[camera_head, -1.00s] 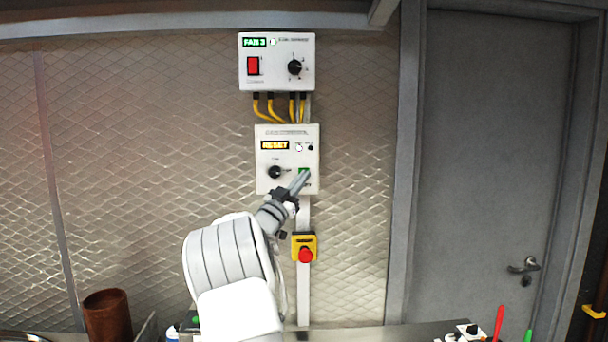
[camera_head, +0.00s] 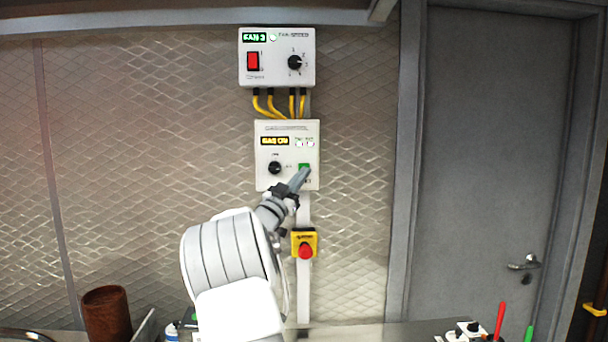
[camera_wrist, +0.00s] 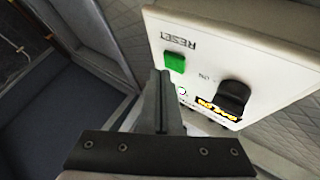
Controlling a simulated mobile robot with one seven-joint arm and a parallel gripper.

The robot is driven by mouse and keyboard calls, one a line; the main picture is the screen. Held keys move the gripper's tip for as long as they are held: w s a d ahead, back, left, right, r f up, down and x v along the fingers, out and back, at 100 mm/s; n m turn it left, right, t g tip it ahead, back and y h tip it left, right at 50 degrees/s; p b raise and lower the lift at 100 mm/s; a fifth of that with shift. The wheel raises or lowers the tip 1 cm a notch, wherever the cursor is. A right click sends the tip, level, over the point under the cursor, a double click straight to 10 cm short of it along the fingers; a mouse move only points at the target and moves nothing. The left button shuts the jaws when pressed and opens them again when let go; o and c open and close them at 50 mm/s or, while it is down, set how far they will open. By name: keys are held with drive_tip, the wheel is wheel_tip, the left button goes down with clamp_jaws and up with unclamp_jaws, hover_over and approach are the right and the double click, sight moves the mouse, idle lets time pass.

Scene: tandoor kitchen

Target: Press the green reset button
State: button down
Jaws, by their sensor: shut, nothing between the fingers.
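The green reset button (camera_head: 304,167) is at the lower right of the white gas control box (camera_head: 263,183) on the wall. In the wrist view the green button (camera_wrist: 174,62) sits beside the upside-down word RESET. My gripper (camera_head: 304,173) is shut and empty, its tip just below the button in the head view. In the wrist view my gripper (camera_wrist: 160,75) is close beside the button; I cannot tell whether it touches. The box's display (camera_head: 274,141) is lit yellow and appears to read GAS ON. Small lights glow beside it.
A black knob (camera_head: 275,168) is left of the button. A fan box (camera_head: 277,78) hangs above, joined by yellow cables (camera_head: 266,107). A red emergency button (camera_head: 306,251) on a yellow housing is below. A brown cylinder (camera_head: 107,314) stands at lower left.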

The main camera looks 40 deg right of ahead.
drive_tip(key=shift+s+a, duration=0.1)
drive_tip(key=shift+s+a+b, duration=1.6)
drive_tip(key=shift+s+b, duration=0.3)
